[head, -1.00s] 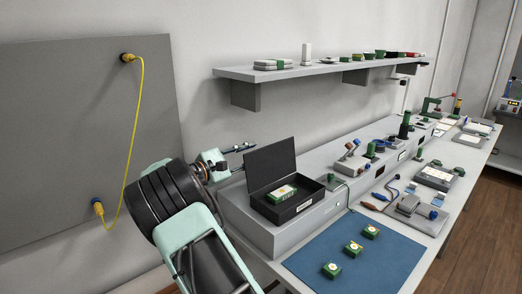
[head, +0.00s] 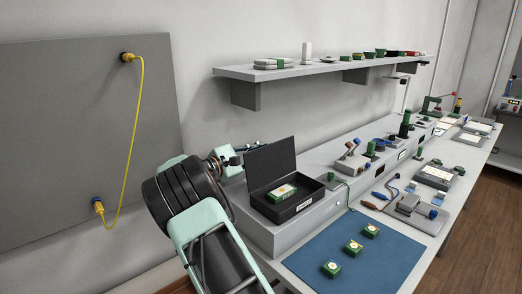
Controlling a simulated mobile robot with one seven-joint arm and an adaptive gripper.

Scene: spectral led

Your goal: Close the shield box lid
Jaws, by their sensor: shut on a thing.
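The shield box (head: 300,208) is a black box with a pale label on its front, standing on the grey raised bench ledge. Its black lid (head: 270,166) stands open, nearly upright, at the back of the box. A green and white module (head: 281,192) lies inside. My gripper (head: 254,147) is at the lid's upper left corner, shut on the lid's edge. It is small in view, and its fingertips are partly hidden there.
A blue mat (head: 350,275) with three small green modules lies in front of the ledge. A wall shelf (head: 320,70) hangs above and behind. Several instruments stand along the bench to the right. A grey panel with a yellow cable (head: 137,130) is at the left.

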